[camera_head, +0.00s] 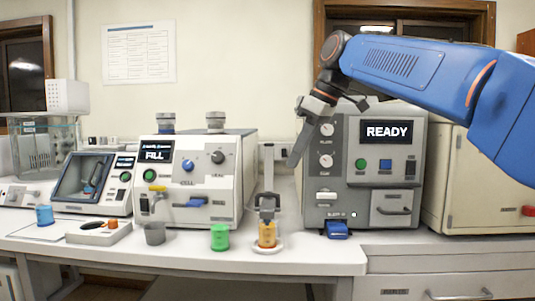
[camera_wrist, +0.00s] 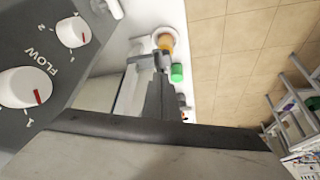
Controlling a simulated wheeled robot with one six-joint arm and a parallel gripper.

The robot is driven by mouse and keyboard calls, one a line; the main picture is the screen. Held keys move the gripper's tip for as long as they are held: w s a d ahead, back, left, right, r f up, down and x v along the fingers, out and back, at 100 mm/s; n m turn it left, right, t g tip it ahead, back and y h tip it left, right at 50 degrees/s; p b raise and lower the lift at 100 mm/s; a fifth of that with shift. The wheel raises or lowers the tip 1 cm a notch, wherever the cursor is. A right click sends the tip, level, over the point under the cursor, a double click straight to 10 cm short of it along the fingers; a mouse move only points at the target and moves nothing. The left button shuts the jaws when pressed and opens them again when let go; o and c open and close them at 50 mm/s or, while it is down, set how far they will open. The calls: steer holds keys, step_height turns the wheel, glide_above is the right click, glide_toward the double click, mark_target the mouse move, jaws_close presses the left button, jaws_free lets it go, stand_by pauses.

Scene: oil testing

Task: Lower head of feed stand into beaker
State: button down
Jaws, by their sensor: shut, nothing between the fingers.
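The feed stand (camera_head: 268,165) is a slim grey upright on the bench between the white FILL machine and the grey READY machine. Its head (camera_head: 267,203) is a dark clamp-like block low on the upright, directly above the beaker; I cannot tell whether its lower end is inside the rim. The beaker (camera_head: 267,236) holds amber liquid and stands on a round white base. My gripper (camera_head: 293,160) is shut and empty, pointing down just right of the stand's top, in front of the READY machine. In the wrist view, the beaker (camera_wrist: 166,42) shows beyond my gripper (camera_wrist: 160,82).
The READY machine (camera_head: 370,150) with its knobs is close beside my gripper. The FILL machine (camera_head: 190,180) stands left of the stand. A green cup (camera_head: 219,237) and grey cup (camera_head: 155,233) are left of the beaker. A blue block (camera_head: 337,229) lies to its right.

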steer(key=v, duration=1)
steer(key=shift+r, duration=0.2)
steer(key=shift+d, duration=0.1)
steer(key=s+d+f+m+t+h, duration=0.1)
steer(key=s+d+f+m, duration=0.3)
steer(key=f, duration=1.2)
steer(key=s+d+f+m+h, duration=0.2)
steer(key=s+d+f+m, duration=0.2)
steer(key=s+d+f, duration=0.5)
steer(key=s+d+f+m+t+h, duration=0.1)
steer(key=s+d+f+m, duration=0.4)
steer(key=s+f, duration=0.7)
step_height(320, 180, down, 12)
steer(key=shift+s+d+r+t+h, duration=0.15)
steer(key=shift+s+d+t+h, duration=0.2)
steer(key=shift+d, duration=0.6)
